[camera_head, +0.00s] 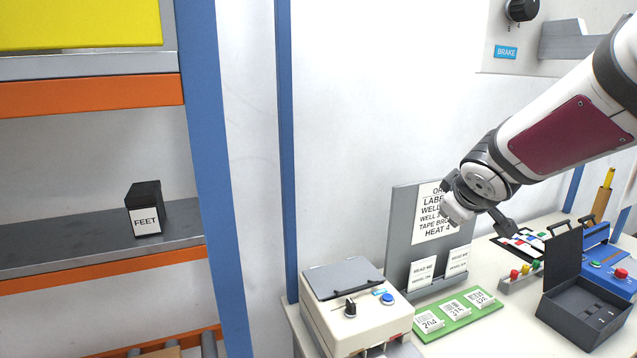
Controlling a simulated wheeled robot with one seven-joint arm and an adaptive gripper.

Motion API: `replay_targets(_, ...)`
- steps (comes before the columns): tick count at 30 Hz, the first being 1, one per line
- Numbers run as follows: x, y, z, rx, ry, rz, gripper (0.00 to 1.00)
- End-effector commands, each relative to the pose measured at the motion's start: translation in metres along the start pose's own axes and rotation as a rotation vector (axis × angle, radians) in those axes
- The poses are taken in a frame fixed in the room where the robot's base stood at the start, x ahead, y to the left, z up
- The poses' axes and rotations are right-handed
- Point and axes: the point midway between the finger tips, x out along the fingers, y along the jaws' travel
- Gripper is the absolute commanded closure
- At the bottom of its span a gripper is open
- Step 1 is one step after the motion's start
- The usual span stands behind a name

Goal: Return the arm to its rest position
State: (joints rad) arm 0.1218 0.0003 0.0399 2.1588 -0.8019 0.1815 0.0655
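My arm (570,135) reaches in from the upper right, white with a dark red panel. My gripper (483,219) hangs at its end, above the bench and in front of the grey sign board. Its two fingers are spread apart, with nothing visible between them. It covers part of the printed order sheet (428,222) on the board.
A cream machine (338,325) with a grey lid stands at the bench's left. A green strip with labelled cards (458,313) lies beside it. An open dark box (590,312) and blue device (610,262) are right. A shelf holds a FEET box (146,221).

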Motion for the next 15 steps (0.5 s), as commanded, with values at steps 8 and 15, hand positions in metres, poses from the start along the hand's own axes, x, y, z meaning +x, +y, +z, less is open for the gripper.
replay_targets(8,-0.111,-0.027,0.057,0.297,-0.138,-0.015,1.00)
replay_targets(15,-0.186,-0.091,0.107,0.517,-0.228,-0.154,1.00)
